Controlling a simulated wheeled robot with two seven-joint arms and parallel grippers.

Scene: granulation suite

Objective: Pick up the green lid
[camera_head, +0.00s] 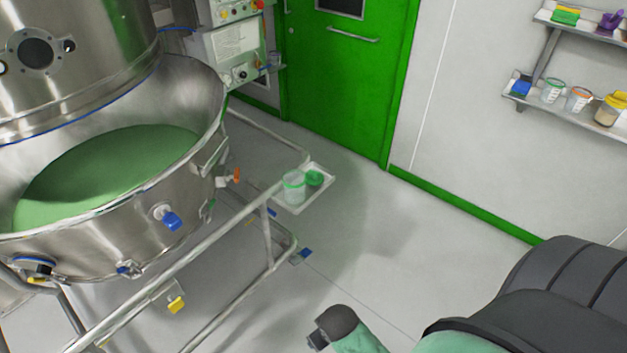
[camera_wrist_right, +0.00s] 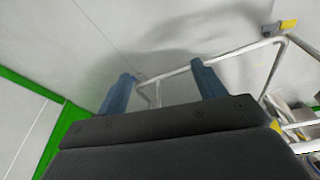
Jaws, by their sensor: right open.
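The green lid (camera_head: 314,178) lies on a small white tray (camera_head: 301,201) fixed at the corner of the metal frame. A clear container with a green rim (camera_head: 293,187) stands on the tray beside it, just left of the lid. In the right wrist view my right gripper (camera_wrist_right: 160,86) is open and empty, its two blue fingers spread apart over the floor and frame rail. The lid does not show in that view. My right arm is at the bottom right of the head view, well short of the tray. My left gripper is not in view.
A steel vessel (camera_head: 120,245) holding green powder fills the left, on a tubular frame (camera_head: 190,257). A green door (camera_head: 340,85) stands behind. Wall shelves (camera_head: 560,116) with cups and scoops are at upper right. The floor right of the tray is clear.

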